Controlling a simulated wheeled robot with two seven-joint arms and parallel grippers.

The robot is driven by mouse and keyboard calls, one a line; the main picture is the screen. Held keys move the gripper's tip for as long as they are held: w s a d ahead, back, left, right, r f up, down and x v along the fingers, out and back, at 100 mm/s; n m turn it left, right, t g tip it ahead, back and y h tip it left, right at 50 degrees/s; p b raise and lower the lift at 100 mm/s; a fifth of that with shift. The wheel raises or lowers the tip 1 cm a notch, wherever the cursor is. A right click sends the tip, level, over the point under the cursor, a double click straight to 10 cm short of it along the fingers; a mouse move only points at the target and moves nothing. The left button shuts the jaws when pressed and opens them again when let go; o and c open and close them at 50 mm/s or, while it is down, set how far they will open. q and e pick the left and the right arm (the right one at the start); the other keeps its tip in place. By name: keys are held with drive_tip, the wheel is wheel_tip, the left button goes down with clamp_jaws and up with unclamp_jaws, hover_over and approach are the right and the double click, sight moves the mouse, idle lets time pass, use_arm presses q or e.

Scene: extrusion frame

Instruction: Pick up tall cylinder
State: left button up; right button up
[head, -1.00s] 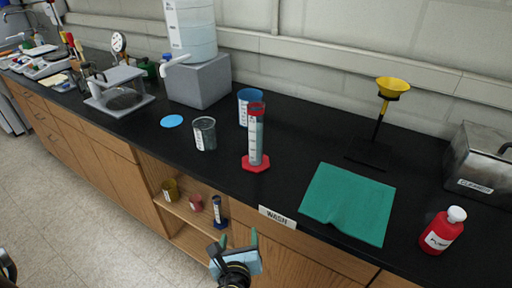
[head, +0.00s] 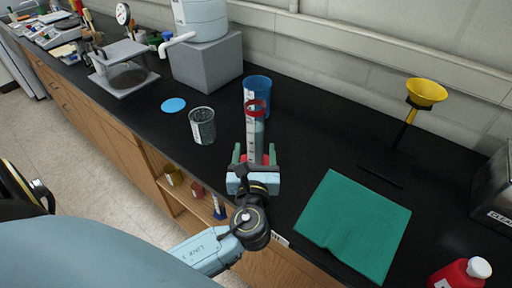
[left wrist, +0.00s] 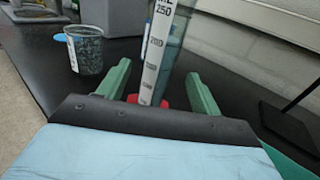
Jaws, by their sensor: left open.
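The tall cylinder (head: 255,133) is a clear graduated cylinder with a red rim and a red base, standing upright on the black bench. In the left wrist view the cylinder (left wrist: 160,55) rises between the two green fingers, its top cut off by the frame. My left gripper (head: 254,155) is open, with one finger on each side of the cylinder's lower part. Its fingers (left wrist: 158,86) do not visibly press on the glass. The red base is mostly hidden behind the gripper. My right gripper is not in view.
A blue beaker (head: 257,92) stands close behind the cylinder, and a grey-filled beaker (head: 202,126) stands to its left. A green cloth (head: 354,225) lies to the right, with a yellow funnel (head: 426,92) on a stand behind it. A red bottle (head: 461,274) is at the lower right.

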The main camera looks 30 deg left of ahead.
sight(255, 143)
use_arm(q)
drive_tip(key=shift+w+a, duration=0.35)
drive_tip(key=shift+w, duration=0.3)
drive_tip(key=shift+w+a, duration=0.15)
drive_tip(key=shift+w, duration=0.15)
drive_tip(key=shift+w+a, duration=0.4)
drive_tip(key=shift+w, duration=0.1)
drive_tip(key=x, duration=0.4)
drive_tip(key=shift+f, duration=0.15)
drive_tip(key=shift+c, duration=0.5)
drive_tip(key=c, duration=1)
drive_tip(key=shift+c, duration=0.2)
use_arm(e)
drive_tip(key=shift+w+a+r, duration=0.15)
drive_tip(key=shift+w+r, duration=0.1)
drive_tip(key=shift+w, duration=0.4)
use_arm(q)
drive_tip(key=shift+p, duration=0.3)
